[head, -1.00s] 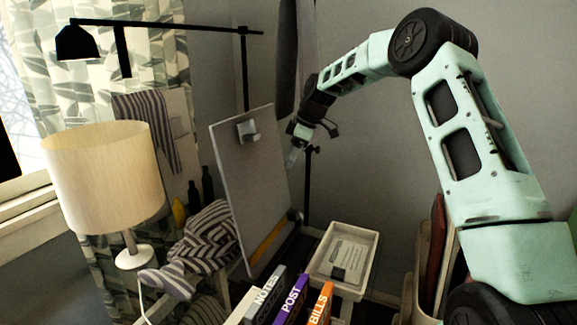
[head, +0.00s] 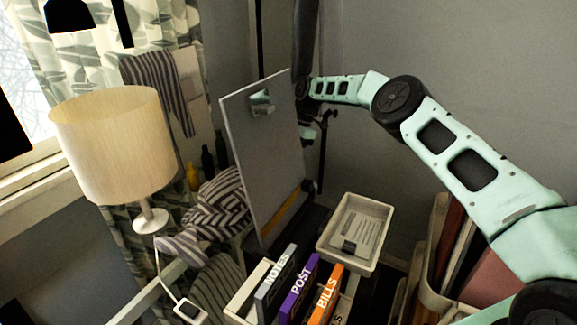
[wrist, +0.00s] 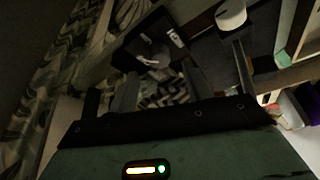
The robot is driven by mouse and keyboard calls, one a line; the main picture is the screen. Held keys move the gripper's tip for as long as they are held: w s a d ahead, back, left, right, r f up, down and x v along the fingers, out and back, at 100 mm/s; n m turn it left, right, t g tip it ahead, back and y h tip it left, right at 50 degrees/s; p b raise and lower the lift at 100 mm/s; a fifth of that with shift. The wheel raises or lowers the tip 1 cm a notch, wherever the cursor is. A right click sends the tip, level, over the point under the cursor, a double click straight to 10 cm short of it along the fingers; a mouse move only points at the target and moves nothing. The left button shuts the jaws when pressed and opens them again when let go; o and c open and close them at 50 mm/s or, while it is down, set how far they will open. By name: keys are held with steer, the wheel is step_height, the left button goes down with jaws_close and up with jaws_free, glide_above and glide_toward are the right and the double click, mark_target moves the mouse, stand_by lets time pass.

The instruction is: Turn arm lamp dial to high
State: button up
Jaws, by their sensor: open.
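The arm lamp's black head (head: 68,14) is at the top left of the head view, cut off by the top edge.
A table lamp (head: 115,140) with a cream shade stands at left. A white tray (head: 386,225) lies right of the board. Labelled folders (head: 300,290) stand in front. Striped laundry (head: 222,200) sits left of the board. The wall at right is clear.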

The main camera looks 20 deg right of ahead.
steer(key=shift+p+x, duration=0.45)
steer(key=shift+x, duration=1.85)
steer(key=shift+c, duration=0.3)
steer(key=shift+r, duration=0.1)
steer(key=c, duration=0.9)
steer(key=m+t+b, duration=0.1)
steer(key=m, duration=0.3)
steer(key=shift+s+t+b, duration=0.15)
steer(key=shift+t+b, duration=0.2)
steer(key=shift+t, duration=0.05)
steer(key=m+t, duration=0.1)
steer(key=m, duration=0.1)
steer(key=m+b, duration=0.1)
steer(key=m, duration=0.2)
steer(key=shift+s+a+t+b, duration=0.1)
steer(key=shift+t+b, duration=0.2)
steer(key=shift+t, duration=0.1)
